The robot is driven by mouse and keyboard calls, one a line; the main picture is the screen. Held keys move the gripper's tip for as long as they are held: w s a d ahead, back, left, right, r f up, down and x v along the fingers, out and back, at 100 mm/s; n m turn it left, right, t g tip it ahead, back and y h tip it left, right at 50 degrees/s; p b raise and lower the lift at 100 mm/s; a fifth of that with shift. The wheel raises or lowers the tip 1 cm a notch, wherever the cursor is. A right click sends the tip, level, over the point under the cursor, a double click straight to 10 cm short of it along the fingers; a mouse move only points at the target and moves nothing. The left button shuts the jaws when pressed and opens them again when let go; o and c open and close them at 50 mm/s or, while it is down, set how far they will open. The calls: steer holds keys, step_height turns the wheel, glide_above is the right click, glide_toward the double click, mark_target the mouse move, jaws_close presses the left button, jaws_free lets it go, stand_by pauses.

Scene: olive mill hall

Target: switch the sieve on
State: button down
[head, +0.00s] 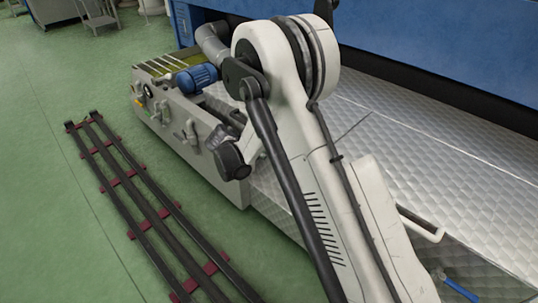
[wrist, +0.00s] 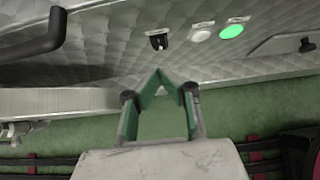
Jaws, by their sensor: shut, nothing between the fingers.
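In the wrist view a quilted metal panel carries a small black switch (wrist: 158,42), a pale round button (wrist: 201,35) and a bright green round button or lamp (wrist: 231,32). My gripper (wrist: 158,72) is shut and empty. Its green-lined fingers meet in a point just below the black switch in the picture; whether they touch the panel I cannot tell. The small controls and my fingertips are not clear there.
A dark handle (wrist: 40,42) sticks out at the wrist view's upper left. A black knob (wrist: 307,45) is at the right. Black rails with red ties (head: 122,178) lie on the green floor (head: 50,200). A blue machine (head: 440,45) stands behind the metal deck.

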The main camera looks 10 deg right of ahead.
steer(key=shift+v, duration=1.3)
steer(key=shift+d, duration=0.1)
steer(key=s+d+r+m+y, duration=0.1)
steer(key=s+d+r+m, duration=0.25)
steer(key=r, duration=0.35)
steer(key=s+d+r+m+y, duration=0.1)
steer(key=s+d+r+m, duration=0.1)
steer(key=s+r+m, duration=0.4)
steer(key=s+d+r+m+y, duration=0.15)
steer(key=s+r, duration=0.25)
steer(key=r, duration=0.4)
steer(key=s+d+r+m+t+y, duration=0.1)
steer(key=s+d+r+m+y, duration=0.1)
steer(key=s+m, duration=0.75)
steer(key=s+d+r+m+t+y, duration=0.1)
steer(key=s+d+r+m+y, duration=0.3)
steer(key=s, duration=1.1)
step_height(320, 180, up, 13)
steer(key=a+h+p, duration=0.2)
steer(key=p, duration=1.2)
steer(key=shift+m, duration=0.35)
steer(key=shift+a+f, duration=0.1)
steer(key=shift+f, duration=0.05)
